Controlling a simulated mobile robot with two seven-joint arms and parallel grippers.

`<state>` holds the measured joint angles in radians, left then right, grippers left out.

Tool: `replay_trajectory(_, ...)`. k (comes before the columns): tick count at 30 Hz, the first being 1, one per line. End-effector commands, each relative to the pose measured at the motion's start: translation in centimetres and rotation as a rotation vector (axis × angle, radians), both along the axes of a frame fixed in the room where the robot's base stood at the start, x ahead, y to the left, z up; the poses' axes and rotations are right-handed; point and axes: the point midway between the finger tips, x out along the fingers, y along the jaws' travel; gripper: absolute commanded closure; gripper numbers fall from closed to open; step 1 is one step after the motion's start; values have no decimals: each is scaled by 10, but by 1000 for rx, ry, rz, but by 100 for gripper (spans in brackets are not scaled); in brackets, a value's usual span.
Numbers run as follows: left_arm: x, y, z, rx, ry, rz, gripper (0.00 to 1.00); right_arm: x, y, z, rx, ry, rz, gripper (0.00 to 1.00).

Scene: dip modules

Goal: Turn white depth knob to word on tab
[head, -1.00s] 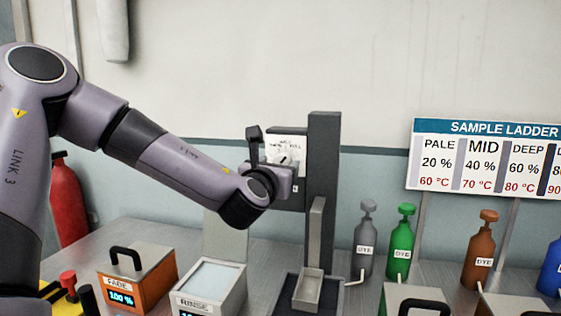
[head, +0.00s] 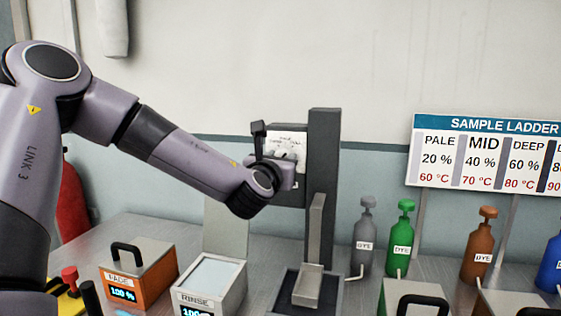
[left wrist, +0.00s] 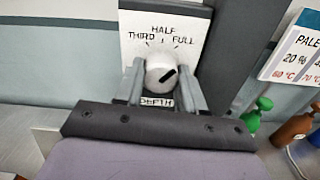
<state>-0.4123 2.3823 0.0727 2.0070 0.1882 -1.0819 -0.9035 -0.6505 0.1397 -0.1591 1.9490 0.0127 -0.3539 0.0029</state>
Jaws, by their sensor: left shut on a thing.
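The white depth knob (left wrist: 158,72) shows in the left wrist view on a white dial card (left wrist: 165,25) marked THIRD, HALF and FULL. In the head view my left gripper (head: 284,160) is at the dial card on the dark post, and largely hides the knob. No tab with a readable depth word shows. My right gripper is out of view.
A dark upright post (head: 323,170) stands beside the dial, with a grey tray (head: 306,288) below. The orange FADE box (head: 150,285) and RINSE bath (head: 240,285) stand left. Dye bottles, including a green one (head: 400,240), stand right.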

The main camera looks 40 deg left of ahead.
Motion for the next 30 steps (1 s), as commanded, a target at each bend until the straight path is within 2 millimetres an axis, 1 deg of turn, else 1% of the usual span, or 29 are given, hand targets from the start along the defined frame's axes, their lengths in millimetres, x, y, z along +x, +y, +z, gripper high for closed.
replay_trajectory(5,0,0,-3,-40,-21,1,91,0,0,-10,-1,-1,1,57)
replay_trajectory(8,0,0,-5,-83,-45,1,91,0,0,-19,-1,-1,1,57)
replay_trajectory(18,0,-1,-7,-330,-180,-1,91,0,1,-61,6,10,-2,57)
replay_trajectory(30,1,-1,-6,-663,-359,-1,91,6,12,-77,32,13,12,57)
